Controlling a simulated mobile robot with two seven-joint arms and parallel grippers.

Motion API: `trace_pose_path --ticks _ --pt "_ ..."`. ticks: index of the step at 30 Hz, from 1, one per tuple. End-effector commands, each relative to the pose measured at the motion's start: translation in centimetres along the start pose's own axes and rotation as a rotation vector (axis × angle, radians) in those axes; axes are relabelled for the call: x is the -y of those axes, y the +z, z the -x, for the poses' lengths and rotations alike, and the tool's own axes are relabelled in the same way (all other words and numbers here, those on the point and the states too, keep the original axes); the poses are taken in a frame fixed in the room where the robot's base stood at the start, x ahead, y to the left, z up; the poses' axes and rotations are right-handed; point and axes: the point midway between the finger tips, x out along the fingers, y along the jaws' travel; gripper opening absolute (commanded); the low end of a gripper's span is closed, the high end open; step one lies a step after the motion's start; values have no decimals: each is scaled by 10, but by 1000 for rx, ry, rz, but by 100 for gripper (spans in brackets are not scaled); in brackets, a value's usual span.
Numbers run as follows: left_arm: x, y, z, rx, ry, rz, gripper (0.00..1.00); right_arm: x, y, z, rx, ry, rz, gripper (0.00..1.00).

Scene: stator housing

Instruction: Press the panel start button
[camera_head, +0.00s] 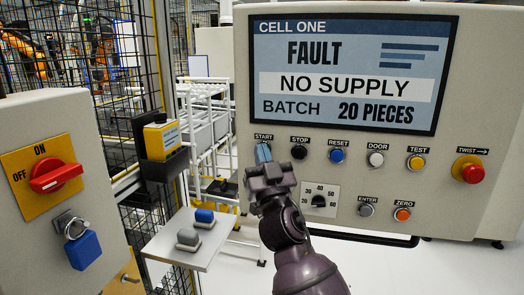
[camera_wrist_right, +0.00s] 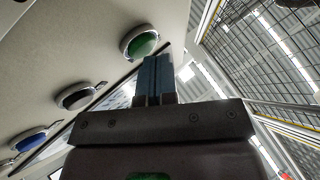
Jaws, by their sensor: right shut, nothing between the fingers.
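The control panel (camera_head: 470,95) fills the right of the head view. Its START label (camera_head: 263,136) is at the left end of the upper button row. The button under that label is hidden behind my right gripper (camera_head: 263,153), whose blue fingers are shut and empty. In the right wrist view, the green start button (camera_wrist_right: 142,44) shows in a pale ring. My right gripper's fingertips (camera_wrist_right: 158,58) are close beside it in that picture; I cannot tell whether they touch it. My left gripper is in neither view.
Black STOP (camera_head: 299,152) and blue RESET (camera_head: 337,155) buttons sit to the right of START. The screen (camera_head: 350,70) reads FAULT, NO SUPPLY. A red rotary switch (camera_head: 56,177) and blue padlock (camera_head: 84,250) are on the left cabinet. A small shelf (camera_head: 165,245) holds grey and blue blocks.

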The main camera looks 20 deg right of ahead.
Motion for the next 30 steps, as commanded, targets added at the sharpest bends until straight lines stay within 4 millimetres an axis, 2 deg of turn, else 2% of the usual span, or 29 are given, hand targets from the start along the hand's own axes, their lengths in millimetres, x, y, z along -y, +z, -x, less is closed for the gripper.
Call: trace_pose_path --ticks 15,30 --pt "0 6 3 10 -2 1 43 -2 1 -2 0 0 0 0" --pt "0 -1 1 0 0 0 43 8 -8 11 -1 0 0 0"
